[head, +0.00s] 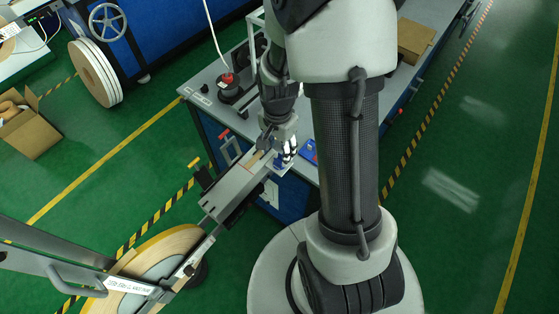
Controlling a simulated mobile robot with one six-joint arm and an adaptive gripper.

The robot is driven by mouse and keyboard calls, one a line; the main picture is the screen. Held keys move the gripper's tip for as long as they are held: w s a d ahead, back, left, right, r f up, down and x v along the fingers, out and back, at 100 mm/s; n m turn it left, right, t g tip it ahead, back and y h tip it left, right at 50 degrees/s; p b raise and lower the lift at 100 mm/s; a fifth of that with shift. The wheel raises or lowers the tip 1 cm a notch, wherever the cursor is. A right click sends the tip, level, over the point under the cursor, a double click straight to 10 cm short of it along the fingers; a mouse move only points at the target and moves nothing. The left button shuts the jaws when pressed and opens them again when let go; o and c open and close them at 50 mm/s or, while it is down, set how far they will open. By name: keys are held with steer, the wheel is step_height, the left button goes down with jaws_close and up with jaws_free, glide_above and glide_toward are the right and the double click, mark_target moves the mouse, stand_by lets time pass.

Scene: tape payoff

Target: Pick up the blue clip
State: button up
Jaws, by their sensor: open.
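My gripper (286,157) points down at the inner end of a grey metal guide (235,187), close to the bench's front edge. Its fingers are open. A small blue piece shows at the fingertips, partly hidden by them; I cannot tell for sure whether it is the blue clip or whether it is touched. Another small blue item (309,149) with a bit of red lies on the bench edge just right of the gripper, partly hidden by my arm.
The grey bench (205,93) carries a red-topped button box (228,83) and a cardboard box (415,40). A large tape reel (150,262) stands lower left. An open carton (29,130) sits on the green floor. My arm hides the bench's middle.

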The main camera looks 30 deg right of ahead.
mark_target(280, 157)
step_height(280, 157, down, 4)
steer(key=shift+s+d+f+b, duration=0.15)
steer(key=shift+f+b, duration=0.05)
steer(key=shift+b, duration=0.45)
steer(key=shift+r, duration=0.1)
steer(key=c, duration=1)
steer(key=shift+r, duration=0.1)
